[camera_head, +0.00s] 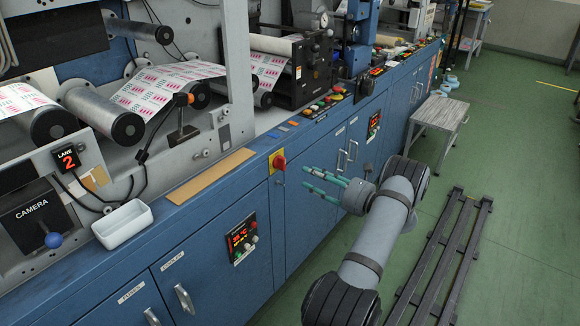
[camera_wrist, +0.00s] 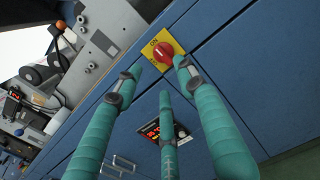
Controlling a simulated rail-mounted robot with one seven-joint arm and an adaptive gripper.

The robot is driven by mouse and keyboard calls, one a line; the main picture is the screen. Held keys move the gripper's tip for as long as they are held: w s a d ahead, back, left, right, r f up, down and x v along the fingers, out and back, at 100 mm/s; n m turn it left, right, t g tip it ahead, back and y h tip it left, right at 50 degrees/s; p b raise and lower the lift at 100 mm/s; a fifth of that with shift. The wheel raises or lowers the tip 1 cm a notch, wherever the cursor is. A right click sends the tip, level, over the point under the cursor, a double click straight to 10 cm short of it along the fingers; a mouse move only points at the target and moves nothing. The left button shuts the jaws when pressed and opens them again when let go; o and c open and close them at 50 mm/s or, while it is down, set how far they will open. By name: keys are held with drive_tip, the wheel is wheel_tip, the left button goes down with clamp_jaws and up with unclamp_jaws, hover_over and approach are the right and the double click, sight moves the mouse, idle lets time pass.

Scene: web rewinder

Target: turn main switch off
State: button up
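The main switch is a red rotary knob (camera_head: 279,162) on a yellow plate, on the upper front of the blue machine cabinet. In the wrist view the red knob (camera_wrist: 164,52) is just beyond my fingertips, with lettering on its yellow plate (camera_wrist: 153,40); I cannot tell which mark the knob points to. My gripper (camera_head: 309,180) is to the right of the switch in the head view, apart from it. In the wrist view my gripper's (camera_wrist: 161,75) green fingers are spread and empty, with two beside the knob's lower edge and one below.
A control panel (camera_head: 242,238) with a red display and buttons is lower left of the switch. Door handles (camera_head: 347,153) stick out to the right of my gripper. A white tray (camera_head: 122,224) and a tan board (camera_head: 211,176) lie on the ledge. A dark slatted rack (camera_head: 440,258) lies on the floor.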

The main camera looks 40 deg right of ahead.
sight(284, 165)
drive_tip(key=x, duration=1)
drive_tip(key=shift+c, duration=1.3)
clamp_jaws()
